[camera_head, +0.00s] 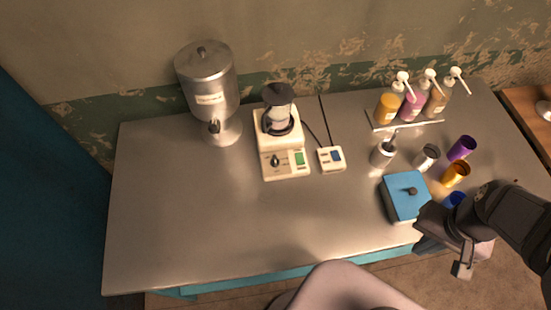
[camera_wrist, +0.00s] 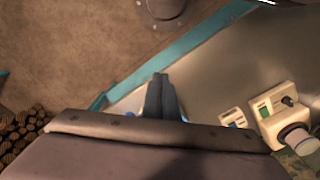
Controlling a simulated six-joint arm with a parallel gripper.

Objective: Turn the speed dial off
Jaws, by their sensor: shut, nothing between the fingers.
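The cream-coloured machine (camera_head: 284,165) stands at the back middle of the metal table, with a dark-topped vessel (camera_head: 278,105) on it. Its black dial (camera_head: 275,160) is on the front panel, left of a green display (camera_head: 299,158). In the wrist view, the machine (camera_wrist: 270,130) is at the lower right and the dial (camera_wrist: 287,101) shows as a dark knob; its setting is too small to read. My gripper (camera_head: 463,268) is off the table's front right edge, far from the dial. Its fingers (camera_wrist: 160,80) are together and empty.
A small box with a blue display (camera_head: 331,158) is right of the machine. A metal dispenser (camera_head: 208,90) stands at its left. Pump bottles (camera_head: 414,100), several cups (camera_head: 455,174) and a blue box (camera_head: 405,195) occupy the right side. The front left tabletop is clear.

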